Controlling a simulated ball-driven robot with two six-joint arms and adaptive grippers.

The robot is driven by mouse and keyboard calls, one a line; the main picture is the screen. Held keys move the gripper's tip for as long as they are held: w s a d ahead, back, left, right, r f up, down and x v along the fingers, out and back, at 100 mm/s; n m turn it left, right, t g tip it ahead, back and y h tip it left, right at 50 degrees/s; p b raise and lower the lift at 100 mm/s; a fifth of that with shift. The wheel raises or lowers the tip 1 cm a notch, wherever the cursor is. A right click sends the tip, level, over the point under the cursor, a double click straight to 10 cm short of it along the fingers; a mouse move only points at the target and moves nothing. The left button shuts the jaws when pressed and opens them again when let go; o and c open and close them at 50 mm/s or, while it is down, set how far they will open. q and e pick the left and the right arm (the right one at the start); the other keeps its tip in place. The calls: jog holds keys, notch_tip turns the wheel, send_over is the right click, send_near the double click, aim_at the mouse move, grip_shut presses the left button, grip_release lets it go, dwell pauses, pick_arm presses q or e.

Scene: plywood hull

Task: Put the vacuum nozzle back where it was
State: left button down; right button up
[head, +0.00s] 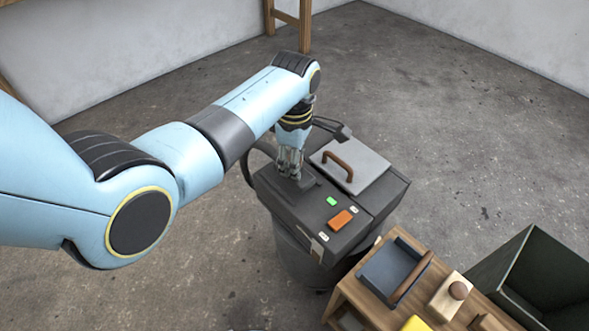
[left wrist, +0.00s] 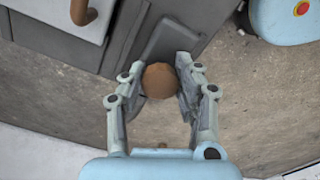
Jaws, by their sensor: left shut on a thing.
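My left gripper (head: 290,174) is over the left part of the dark grey vacuum unit (head: 372,205). In the left wrist view, its fingers (left wrist: 160,82) are shut on a round brown knob, which I take for the top of the vacuum nozzle (left wrist: 160,80). In the head view, the fingers hide most of the held thing. A dark raised plate (head: 303,191) lies just under the fingertips. I cannot tell whether it is part of the nozzle or its rest, or whether the nozzle touches the unit. My right gripper is not in view.
The unit has a grey lid with a brown handle (head: 338,166), a green button (head: 332,201) and an orange switch (head: 340,220). A black hose (head: 247,165) curves at its left. A wooden table (head: 367,301) with tools and a dark green bin (head: 535,265) stand at lower right.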

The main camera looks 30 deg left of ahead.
pick_arm(q)
notch_tip(320, 180, down, 3)
jog(key=shift+r+b, duration=0.15)
jog(key=shift+b, duration=0.25)
jog(key=shift+r, duration=0.2)
jog(key=c, duration=1.4)
grip_release()
jog(key=shift+f, duration=0.2)
jog(key=o, duration=0.4)
jog(key=shift+o, duration=0.2)
notch_tip(320, 180, up, 12)
jog(key=p, duration=0.4)
jog(key=shift+f+p, duration=0.2)
jog(key=shift+p, duration=0.15)
jog(key=shift+r, duration=0.4)
